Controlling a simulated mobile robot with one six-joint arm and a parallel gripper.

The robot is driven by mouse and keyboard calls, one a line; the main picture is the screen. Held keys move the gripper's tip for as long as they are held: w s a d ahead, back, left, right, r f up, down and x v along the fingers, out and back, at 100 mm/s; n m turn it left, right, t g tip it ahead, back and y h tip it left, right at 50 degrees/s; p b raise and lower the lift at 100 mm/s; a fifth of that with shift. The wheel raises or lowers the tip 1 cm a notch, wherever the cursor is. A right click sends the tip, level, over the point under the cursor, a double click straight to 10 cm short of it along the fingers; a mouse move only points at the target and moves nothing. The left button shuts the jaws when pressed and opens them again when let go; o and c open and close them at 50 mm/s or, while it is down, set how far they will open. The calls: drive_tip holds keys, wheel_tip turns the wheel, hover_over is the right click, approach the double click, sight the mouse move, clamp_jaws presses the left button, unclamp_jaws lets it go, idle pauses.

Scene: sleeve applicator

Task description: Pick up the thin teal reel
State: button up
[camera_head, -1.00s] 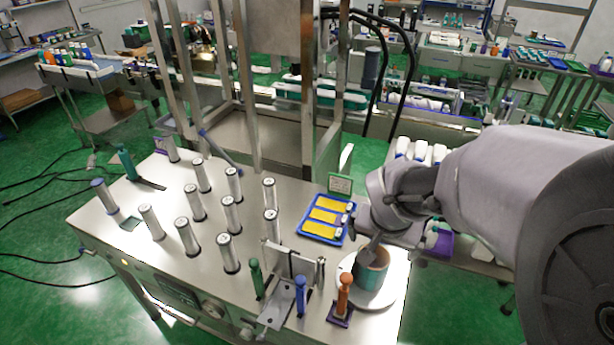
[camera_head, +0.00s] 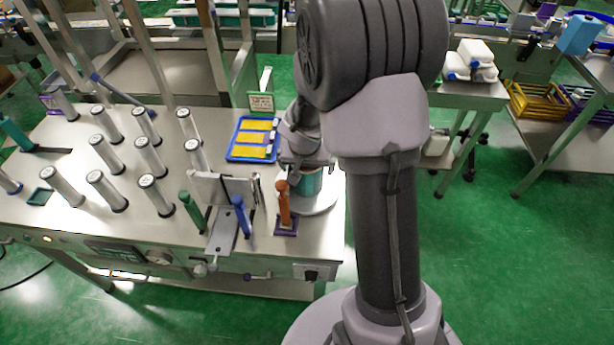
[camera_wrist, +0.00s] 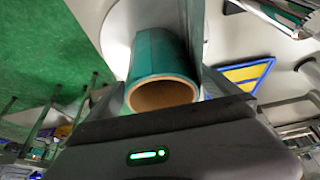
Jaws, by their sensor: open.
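The teal reel (camera_head: 309,183) stands on a round pale plate (camera_head: 325,206) at the right end of the steel bench. In the wrist view the reel (camera_wrist: 160,52) is a teal cylinder with a brown open core facing the camera. My gripper (camera_head: 304,166) is open at the reel, and its housing hides the reel's upper part in the head view. In the wrist view the reel lies between the open fingers (camera_wrist: 158,75); the right finger runs close along its side. Whether either finger touches it I cannot tell.
An orange-handled tool (camera_head: 283,203) and a blue-handled tool (camera_head: 241,214) stand just left of the reel. A blue tray with yellow pieces (camera_head: 233,153) lies behind. Several silver rolls (camera_head: 155,195) stand on the bench's left.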

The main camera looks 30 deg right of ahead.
drive_tip(key=shift+w+f, duration=0.1)
drive_tip(key=shift+f, duration=0.05)
drive_tip(key=shift+c, duration=1.3)
drive_tip(key=c, duration=1.3)
